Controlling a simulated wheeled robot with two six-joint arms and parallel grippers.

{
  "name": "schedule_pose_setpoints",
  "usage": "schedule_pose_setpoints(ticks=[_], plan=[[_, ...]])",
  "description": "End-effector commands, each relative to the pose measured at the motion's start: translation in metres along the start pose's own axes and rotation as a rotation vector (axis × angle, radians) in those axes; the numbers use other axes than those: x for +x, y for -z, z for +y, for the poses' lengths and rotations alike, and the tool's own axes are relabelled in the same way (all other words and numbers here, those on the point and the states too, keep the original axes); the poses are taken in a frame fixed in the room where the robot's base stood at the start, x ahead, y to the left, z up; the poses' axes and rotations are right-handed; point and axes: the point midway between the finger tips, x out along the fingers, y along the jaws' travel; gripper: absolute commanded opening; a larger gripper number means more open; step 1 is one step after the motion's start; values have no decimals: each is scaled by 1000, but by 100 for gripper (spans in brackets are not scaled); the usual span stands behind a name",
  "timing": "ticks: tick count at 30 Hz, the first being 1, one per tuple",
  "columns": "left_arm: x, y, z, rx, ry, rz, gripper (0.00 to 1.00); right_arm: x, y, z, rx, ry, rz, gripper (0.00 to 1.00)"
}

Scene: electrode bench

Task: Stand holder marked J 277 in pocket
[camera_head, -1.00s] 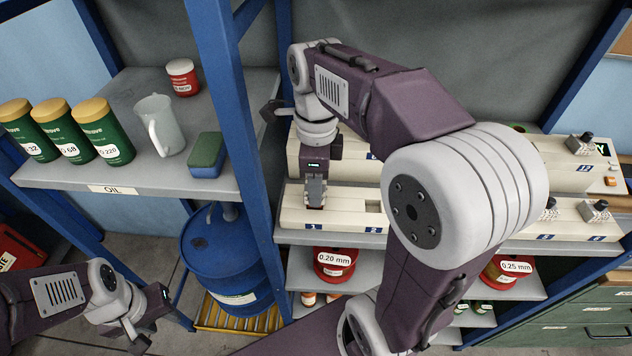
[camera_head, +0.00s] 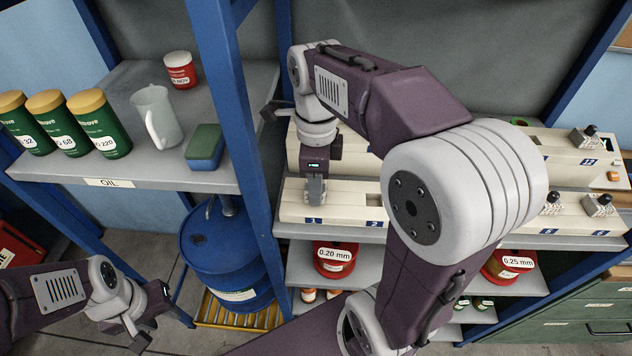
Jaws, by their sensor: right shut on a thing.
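My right gripper (camera_head: 315,190) reaches down over the front pale rack (camera_head: 340,212), at its left end just above the label 1 (camera_head: 313,221). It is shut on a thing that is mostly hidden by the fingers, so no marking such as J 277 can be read. I cannot tell how deep the held thing sits in the pocket. An empty-looking pocket (camera_head: 368,199) shows above label 2. My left gripper (camera_head: 150,325) hangs at the lower left, away from the racks; its fingers are too unclear to judge.
Other holders with dark knobs stand at the right of the racks (camera_head: 598,205), (camera_head: 583,138). A blue post (camera_head: 222,90) rises left of the racks. The oil shelf (camera_head: 150,178) bears green cans, a jug (camera_head: 157,118) and a sponge (camera_head: 204,147). My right arm hides the racks' middle.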

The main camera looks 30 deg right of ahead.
Motion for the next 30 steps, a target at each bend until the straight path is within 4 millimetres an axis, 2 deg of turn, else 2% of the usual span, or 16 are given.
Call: schedule_pose_setpoints(ticks=[1, 3, 14, 24, 30], plan=[[0, 0, 0, 0, 0, 0, 36, 0, 0, 0, 0, 1, -1, 45], [0, 0, 0, 0, 0, 0, 36, 0, 0, 0, 0, 1, -1, 65], [-2, 0, 0, 0, 0, 0, 36, -5, 0, 0, 0, 0, 0, 65], [-22, 2, 0, 0, 0, 0, 36, -76, 0, 0, 0, 2, -1, 65], [-24, 2, 0, 0, 0, 0, 36, -91, 0, 0, 0, 0, 0, 65]])
